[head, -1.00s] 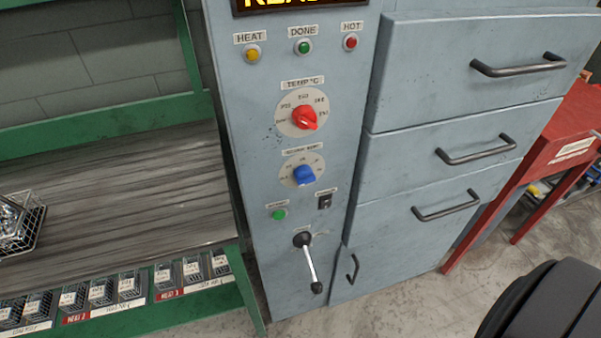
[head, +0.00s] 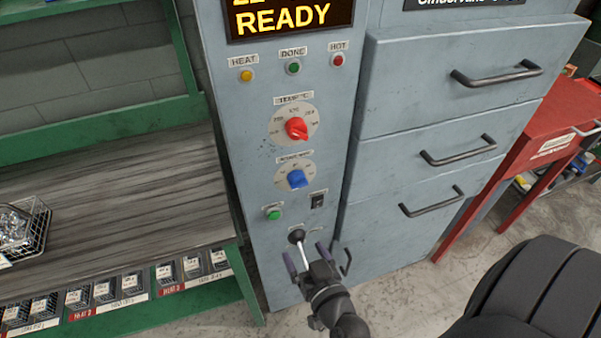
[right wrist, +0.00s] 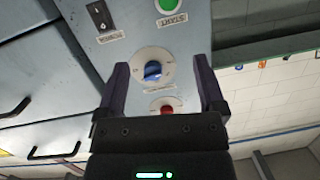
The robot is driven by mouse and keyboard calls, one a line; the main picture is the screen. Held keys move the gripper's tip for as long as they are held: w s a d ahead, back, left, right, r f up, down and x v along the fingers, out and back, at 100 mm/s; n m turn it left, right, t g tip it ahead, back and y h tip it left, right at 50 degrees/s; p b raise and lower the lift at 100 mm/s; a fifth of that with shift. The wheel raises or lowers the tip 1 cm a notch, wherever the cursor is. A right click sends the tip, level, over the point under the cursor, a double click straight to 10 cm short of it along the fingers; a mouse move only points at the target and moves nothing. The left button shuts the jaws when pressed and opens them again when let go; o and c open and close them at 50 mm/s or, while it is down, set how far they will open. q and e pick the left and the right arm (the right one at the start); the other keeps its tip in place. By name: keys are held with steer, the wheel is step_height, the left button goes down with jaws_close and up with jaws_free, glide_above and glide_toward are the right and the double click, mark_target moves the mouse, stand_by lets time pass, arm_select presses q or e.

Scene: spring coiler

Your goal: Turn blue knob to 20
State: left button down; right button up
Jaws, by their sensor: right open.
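The blue knob (head: 297,179) sits on a round white dial on the grey oven panel, below the red knob (head: 296,128). In the right wrist view the blue knob (right wrist: 153,71) shows between my open fingers, some way beyond them. The dial numbers are too small to read. My right gripper (head: 305,258) is open and empty, low in front of the panel, below the blue knob and near the black-ended lever (head: 297,237). It does not touch the knob. My left gripper is not in view.
A green start button (head: 273,213) and a black switch (head: 317,201) lie just below the dial. Drawers with bar handles (head: 458,148) stand to the right. A green-framed bench (head: 120,190) with a wire basket (head: 22,228) is at the left. The display reads READY.

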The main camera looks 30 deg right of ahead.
mark_target(300, 186)
step_height(300, 186, up, 8)
steer(key=w+d+m+t+h, duration=0.1)
steer(key=d+m+t+h, duration=0.1)
steer(key=d+h, duration=0.1)
steer(key=shift+m, duration=0.3)
steer(key=x, duration=0.6)
steer(key=b+x, duration=0.1)
steer(key=x, duration=0.2)
steer(key=shift+w+a+f, duration=0.1)
steer(key=shift+w+f, duration=0.25)
steer(key=shift+w, duration=0.1)
jaws_close()
